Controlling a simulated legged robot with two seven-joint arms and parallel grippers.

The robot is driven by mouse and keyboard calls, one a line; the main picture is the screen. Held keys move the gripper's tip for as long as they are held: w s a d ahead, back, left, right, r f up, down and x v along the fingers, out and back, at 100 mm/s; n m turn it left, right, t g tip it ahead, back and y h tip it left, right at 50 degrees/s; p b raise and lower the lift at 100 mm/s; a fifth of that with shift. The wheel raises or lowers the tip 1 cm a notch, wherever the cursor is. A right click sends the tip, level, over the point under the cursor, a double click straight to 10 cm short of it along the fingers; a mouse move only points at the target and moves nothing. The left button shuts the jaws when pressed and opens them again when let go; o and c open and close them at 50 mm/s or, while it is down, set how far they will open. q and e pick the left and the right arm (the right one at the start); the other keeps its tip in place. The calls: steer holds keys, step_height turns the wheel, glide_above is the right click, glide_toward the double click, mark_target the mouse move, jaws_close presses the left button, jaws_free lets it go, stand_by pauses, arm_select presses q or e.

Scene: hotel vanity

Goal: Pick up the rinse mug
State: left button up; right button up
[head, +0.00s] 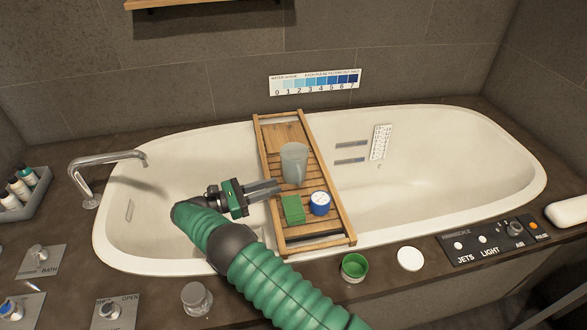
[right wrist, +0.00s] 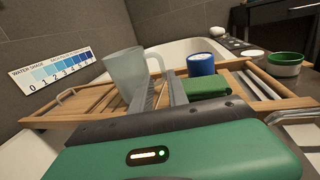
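The rinse mug (head: 294,163) is a translucent grey cup standing upright on the wooden bath tray (head: 338,222). In the right wrist view the mug (right wrist: 124,75) is just left of my fingertips, its handle toward them. My right gripper (head: 279,187) reaches over the tray from the left, in front of the mug's lower part. In the right wrist view a gap shows between the fingers (right wrist: 163,82), with no object seen held. Whether a finger touches the mug is unclear. My left gripper is not in view.
The tray spans the white bathtub (head: 440,200). A faucet (head: 110,158) is at left; a green cup (head: 354,267) and white disc (head: 410,258) are on the front ledge.

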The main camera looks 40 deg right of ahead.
mark_target(300, 183)
steer(key=x, duration=0.5)
steer(key=shift+f+b, duration=0.3)
steer(key=shift+b, duration=0.05)
steer(key=b+x, duration=0.2)
steer(key=x, duration=0.1)
steer(key=shift+s+d, duration=0.2)
steer(key=shift+s, duration=0.05)
steer(key=shift+s+d, duration=0.1)
steer(key=shift+d, duration=0.5)
steer(key=shift+r, duration=0.1)
jaws_close()
